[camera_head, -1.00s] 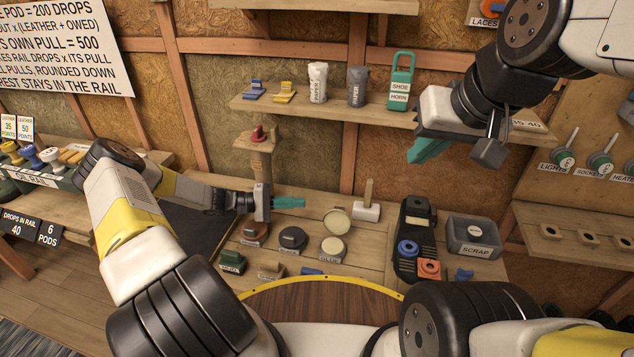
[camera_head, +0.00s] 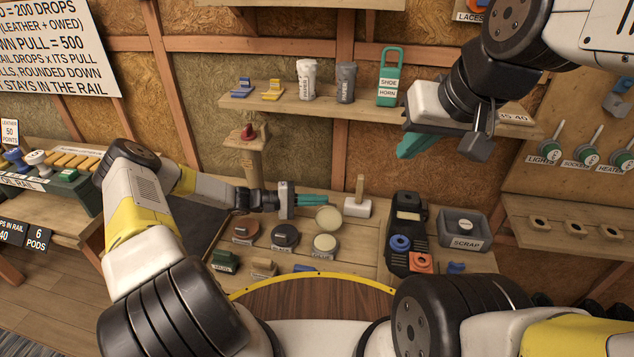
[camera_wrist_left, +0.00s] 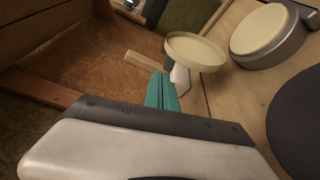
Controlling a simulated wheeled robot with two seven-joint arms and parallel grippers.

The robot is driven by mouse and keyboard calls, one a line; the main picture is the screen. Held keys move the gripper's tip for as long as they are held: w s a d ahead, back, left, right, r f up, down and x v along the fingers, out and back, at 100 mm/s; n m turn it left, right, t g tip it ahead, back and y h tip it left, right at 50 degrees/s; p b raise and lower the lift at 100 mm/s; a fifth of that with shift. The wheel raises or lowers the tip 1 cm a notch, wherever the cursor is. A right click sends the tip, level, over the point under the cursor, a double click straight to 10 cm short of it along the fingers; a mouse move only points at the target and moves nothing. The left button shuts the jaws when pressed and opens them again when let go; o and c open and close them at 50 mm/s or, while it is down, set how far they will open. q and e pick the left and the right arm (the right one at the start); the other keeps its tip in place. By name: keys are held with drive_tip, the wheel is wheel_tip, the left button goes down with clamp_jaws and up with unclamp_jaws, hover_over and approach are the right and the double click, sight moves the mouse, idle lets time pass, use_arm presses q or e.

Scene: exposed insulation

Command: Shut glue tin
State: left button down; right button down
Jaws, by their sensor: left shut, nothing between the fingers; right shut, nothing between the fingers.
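The glue tin (camera_head: 324,245) stands on the bench with its cream top showing. Its round cream lid (camera_head: 328,218) is raised behind it, tilted up. In the left wrist view the tin (camera_wrist_left: 268,38) is at upper right, and the lid (camera_wrist_left: 195,51) is left of it. My left gripper (camera_head: 326,199) is shut and empty, its teal fingertips just behind and above the lid. In the wrist view the fingertips end near the lid's lower left; I cannot tell if they touch it. My right gripper (camera_head: 418,143) is shut and empty, high up in front of the shelf.
A dark round tin (camera_head: 285,236) and a brown one (camera_head: 244,231) stand left of the glue tin. A mallet (camera_head: 357,203) stands behind right. A black device (camera_head: 406,228) and a scrap bin (camera_head: 463,230) are to the right. A red-topped post (camera_head: 248,132) rises behind my left arm.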

use_arm(q)
drive_tip(key=shift+s+a+r+m, duration=0.1)
drive_tip(key=shift+s+r+m, duration=0.2)
drive_tip(key=shift+m, duration=0.2)
drive_tip(key=s+m, duration=0.1)
drive_tip(key=s+r+m+h, duration=0.1)
drive_tip(key=s+m, duration=0.1)
drive_tip(key=s, duration=0.1)
drive_tip(key=shift+s+a+r+h, duration=0.1)
drive_tip(key=shift+a+r+h, duration=0.2)
drive_tip(key=shift+a+r, duration=0.1)
drive_tip(key=shift+s+a, duration=0.15)
drive_tip(key=shift+s, duration=0.7)
